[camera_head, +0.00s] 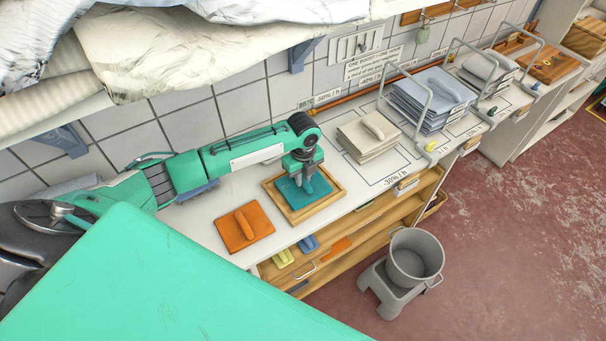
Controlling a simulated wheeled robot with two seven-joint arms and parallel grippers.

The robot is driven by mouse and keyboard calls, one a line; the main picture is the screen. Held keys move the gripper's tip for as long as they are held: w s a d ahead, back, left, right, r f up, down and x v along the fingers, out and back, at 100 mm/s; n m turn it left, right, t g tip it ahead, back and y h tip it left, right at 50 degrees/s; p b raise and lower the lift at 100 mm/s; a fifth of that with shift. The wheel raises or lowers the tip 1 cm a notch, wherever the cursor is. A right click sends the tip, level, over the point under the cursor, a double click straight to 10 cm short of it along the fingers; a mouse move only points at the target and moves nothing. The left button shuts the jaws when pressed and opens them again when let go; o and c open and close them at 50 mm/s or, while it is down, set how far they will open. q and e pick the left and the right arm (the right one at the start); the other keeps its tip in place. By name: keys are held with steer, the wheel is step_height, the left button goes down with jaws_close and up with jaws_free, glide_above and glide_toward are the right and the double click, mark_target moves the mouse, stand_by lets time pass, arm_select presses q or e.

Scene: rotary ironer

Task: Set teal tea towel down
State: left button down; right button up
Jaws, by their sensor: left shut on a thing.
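My left gripper (307,180) points down and is shut on the teal tea towel (290,193). The towel is folded flat and lies within the outline of a shallow wooden tray (318,212) on the white counter. I cannot tell whether the towel rests on the tray's floor or hangs just above it. The gripper hides part of the towel's middle. My right gripper is not in view.
An orange folded towel (254,236) lies left of the tray. A cream stack (366,142) and a blue-grey stack (426,102) stand to the right. Bare counter (345,178) shows between tray and cream stack. A grey bucket (414,262) stands in front, below the counter.

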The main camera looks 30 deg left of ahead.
arm_select(q)
steer(key=shift+f, duration=0.2)
steer(key=c, duration=1.3)
jaws_free()
steer(key=shift+c, duration=0.2)
steer(key=shift+r, duration=0.45)
step_height(320, 180, up, 11)
steer(key=b, duration=0.3)
steer(key=shift+r, duration=0.2)
